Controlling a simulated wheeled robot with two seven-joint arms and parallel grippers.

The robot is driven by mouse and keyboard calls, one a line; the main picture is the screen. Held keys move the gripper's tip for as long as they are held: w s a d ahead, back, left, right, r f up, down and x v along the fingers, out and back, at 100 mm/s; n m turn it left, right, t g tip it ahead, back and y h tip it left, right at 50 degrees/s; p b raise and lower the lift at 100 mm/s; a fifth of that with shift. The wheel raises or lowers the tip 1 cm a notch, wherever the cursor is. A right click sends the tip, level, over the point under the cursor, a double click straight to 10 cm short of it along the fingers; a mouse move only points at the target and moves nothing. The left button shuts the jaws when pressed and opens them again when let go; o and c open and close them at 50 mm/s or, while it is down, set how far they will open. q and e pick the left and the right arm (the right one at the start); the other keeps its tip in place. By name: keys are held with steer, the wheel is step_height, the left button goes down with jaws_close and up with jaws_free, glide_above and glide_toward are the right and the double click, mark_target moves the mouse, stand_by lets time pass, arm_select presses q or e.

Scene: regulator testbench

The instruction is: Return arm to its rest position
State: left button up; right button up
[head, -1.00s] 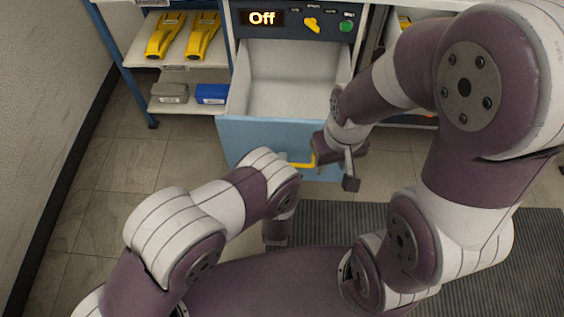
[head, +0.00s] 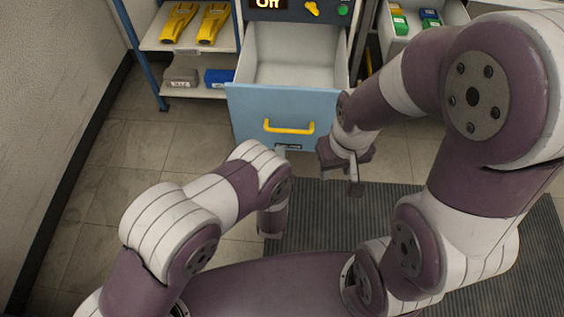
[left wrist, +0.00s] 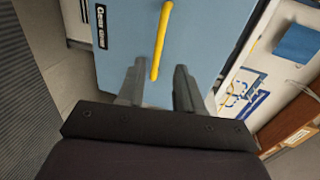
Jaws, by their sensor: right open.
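My right arm reaches in from the right in the head view, bent, with its gripper (head: 352,185) pointing down above the floor mat. This gripper is open and empty, just right of the open drawer's blue front (head: 245,110) and apart from the yellow handle (head: 289,127). My left arm is folded low in the head view, its hand mostly hidden there. In the left wrist view my left gripper (left wrist: 158,88) has its fingers apart with nothing between them. The yellow handle (left wrist: 163,35) shows beyond these fingers, seemingly apart from them.
The drawer (head: 295,72) stands open and looks empty. A shelf at left holds yellow tools (head: 197,22), a grey box (head: 181,77) and a blue box (head: 220,77). Another open drawer at right holds coloured boxes (head: 430,18). A ribbed mat (head: 310,215) covers the floor in front.

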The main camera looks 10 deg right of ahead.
steer(key=shift+s, duration=0.2)
stand_by(0.4)
